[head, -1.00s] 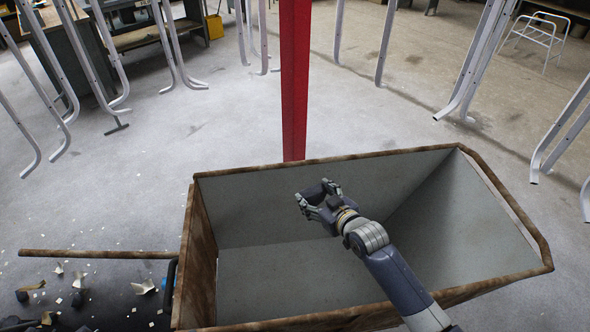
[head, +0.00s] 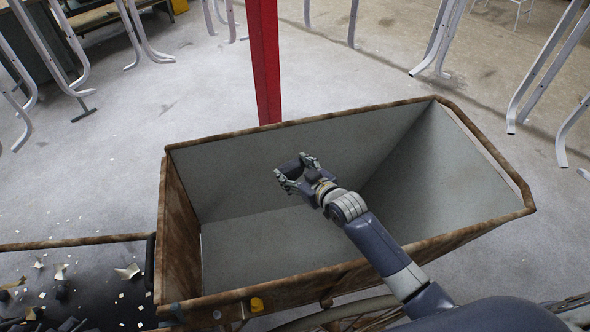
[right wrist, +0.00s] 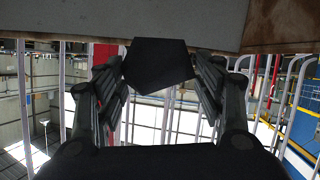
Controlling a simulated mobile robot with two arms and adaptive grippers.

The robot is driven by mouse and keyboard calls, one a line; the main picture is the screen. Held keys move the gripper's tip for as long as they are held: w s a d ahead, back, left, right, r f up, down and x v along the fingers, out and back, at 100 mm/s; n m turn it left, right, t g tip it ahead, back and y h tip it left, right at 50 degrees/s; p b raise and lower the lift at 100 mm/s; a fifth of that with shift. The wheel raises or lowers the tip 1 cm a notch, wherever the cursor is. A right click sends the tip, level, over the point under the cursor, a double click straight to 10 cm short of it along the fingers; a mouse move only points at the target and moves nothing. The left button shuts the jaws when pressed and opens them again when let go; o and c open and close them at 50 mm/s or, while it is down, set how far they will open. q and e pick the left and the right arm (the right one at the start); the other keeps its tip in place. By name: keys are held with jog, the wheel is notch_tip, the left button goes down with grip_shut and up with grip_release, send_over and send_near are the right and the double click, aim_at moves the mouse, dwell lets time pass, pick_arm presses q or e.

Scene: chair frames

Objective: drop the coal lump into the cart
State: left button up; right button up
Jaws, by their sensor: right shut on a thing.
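The cart (head: 440,170) is a deep, rusty-rimmed bin with pale grey inner walls, and it looks empty inside. My right gripper (head: 291,170) is over the cart's opening in the head view. It is shut on a dark, angular coal lump (right wrist: 157,65), seen between its fingers in the right wrist view. In the head view the coal lump (head: 288,170) shows only as a small dark patch in the fingers. The cart's wall (right wrist: 190,22) fills the top of the right wrist view. My left gripper is not in view.
A red post (head: 264,65) stands just behind the cart. Dark lumps and pale scraps lie on a dark surface (head: 95,285) left of the cart. Metal chair frames (head: 545,75) hang around, with clear concrete floor between them.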

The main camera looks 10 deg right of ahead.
jog(key=o, duration=1.2)
jog(key=shift+o, duration=0.2)
jog(key=shift+s, duration=0.2)
jog(key=v, duration=1.1)
jog(key=shift+s+r, duration=0.2)
jog(key=shift+s, duration=0.1)
jog(key=shift+d+f, duration=0.1)
